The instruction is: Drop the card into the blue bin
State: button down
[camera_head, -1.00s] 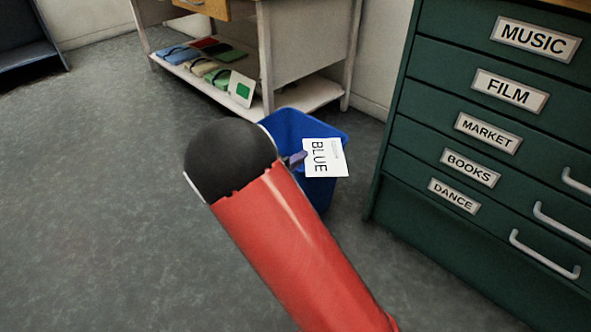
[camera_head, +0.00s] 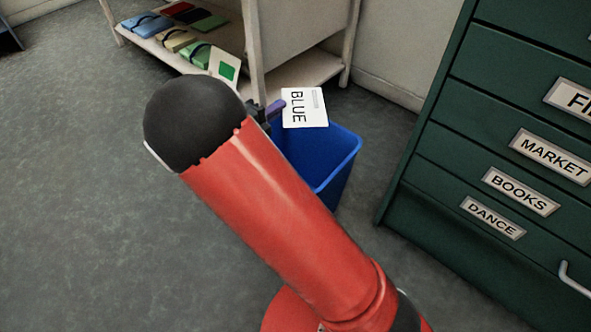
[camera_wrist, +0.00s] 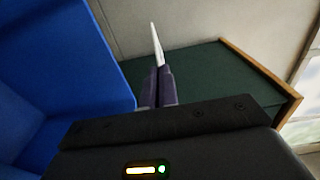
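The white card (camera_head: 305,107) with the word BLUE on it is in the head view, above the back left part of the blue bin's opening. The blue bin (camera_head: 343,167) stands on the floor, partly hidden by my red arm. My gripper (camera_head: 277,105) holds the card at its left edge; the fingers are mostly hidden behind my arm. In the wrist view, the two dark fingers (camera_wrist: 157,80) are closed together on the card (camera_wrist: 157,45), seen edge-on. The blue bin (camera_wrist: 85,50) fills the left side there.
A dark green drawer cabinet (camera_head: 420,200) stands right of the bin. Behind the bin is a white shelf unit (camera_head: 300,72) with coloured items and a white card with a green square (camera_head: 224,68) on its lower shelf. Open grey floor (camera_head: 80,220) lies left.

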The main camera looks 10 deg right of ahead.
notch_tip(320, 180, down, 6)
jog(key=b, duration=0.2)
jog(key=shift+s+r+b, duration=0.1)
jog(key=shift+r+b, duration=0.1)
jog(key=shift+b, duration=0.2)
jog(key=c, duration=1.6)
grip_release()
jog(key=v, duration=0.7)
jog(key=shift+s+a+r+p, duration=0.1)
jog(key=shift+s+a+p, duration=0.1)
jog(key=shift+a+p, duration=0.2)
jog(key=shift+d, duration=0.1)
